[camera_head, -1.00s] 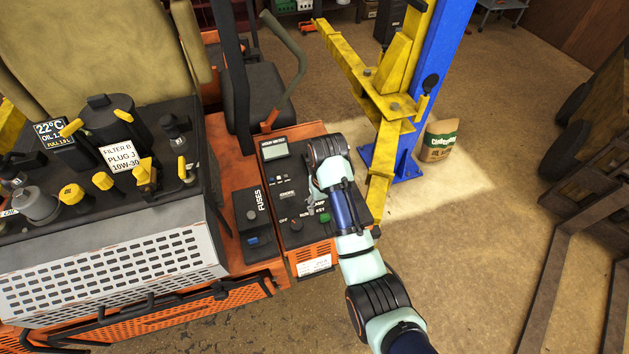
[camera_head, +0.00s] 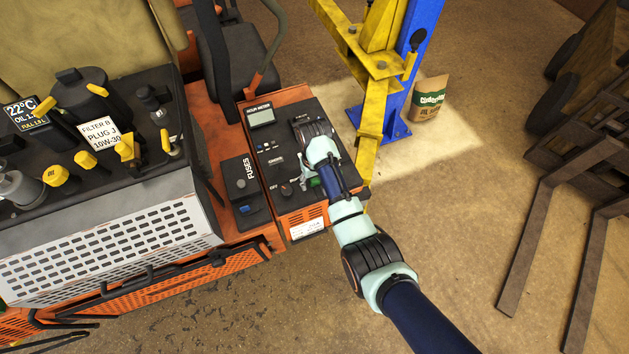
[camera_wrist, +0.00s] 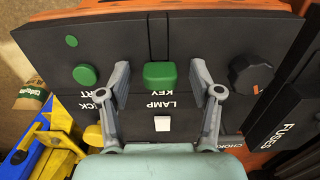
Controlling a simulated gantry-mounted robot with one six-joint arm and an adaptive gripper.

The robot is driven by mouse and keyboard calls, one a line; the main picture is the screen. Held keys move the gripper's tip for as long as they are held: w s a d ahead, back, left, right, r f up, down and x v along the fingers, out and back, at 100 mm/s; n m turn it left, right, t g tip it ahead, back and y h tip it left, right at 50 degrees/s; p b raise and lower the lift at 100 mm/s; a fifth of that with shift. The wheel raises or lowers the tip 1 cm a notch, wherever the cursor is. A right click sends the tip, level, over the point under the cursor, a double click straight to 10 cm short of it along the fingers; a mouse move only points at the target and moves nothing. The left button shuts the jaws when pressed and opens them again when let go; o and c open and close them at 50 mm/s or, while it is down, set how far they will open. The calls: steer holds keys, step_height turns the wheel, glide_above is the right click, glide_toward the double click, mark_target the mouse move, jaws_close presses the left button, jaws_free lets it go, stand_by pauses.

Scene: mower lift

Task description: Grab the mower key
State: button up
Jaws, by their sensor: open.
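The mower key, a green block (camera_wrist: 160,74) beside the label KEY, stands on the black control panel (camera_wrist: 225,30) in the wrist view. My gripper (camera_wrist: 160,69) is open, with one grey finger on each side of the key and a gap on both sides. Nothing is held. In the head view my gripper (camera_head: 303,178) is low over the mower's panel, and the green of the key (camera_head: 315,182) shows partly beside it. How far the fingertips are above the panel is hard to tell.
A round green button (camera_wrist: 85,75) is left of the key and a black knob (camera_wrist: 251,73) right. A white switch (camera_wrist: 162,124) lies below. The fuse box (camera_head: 242,186) is left of the panel; a yellow lift arm (camera_head: 369,130) stands close behind my arm.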

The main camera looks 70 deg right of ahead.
steer(key=c, duration=1)
steer(key=shift+r, duration=0.1)
step_height(320, 180, up, 10)
steer(key=shift+f, duration=0.1)
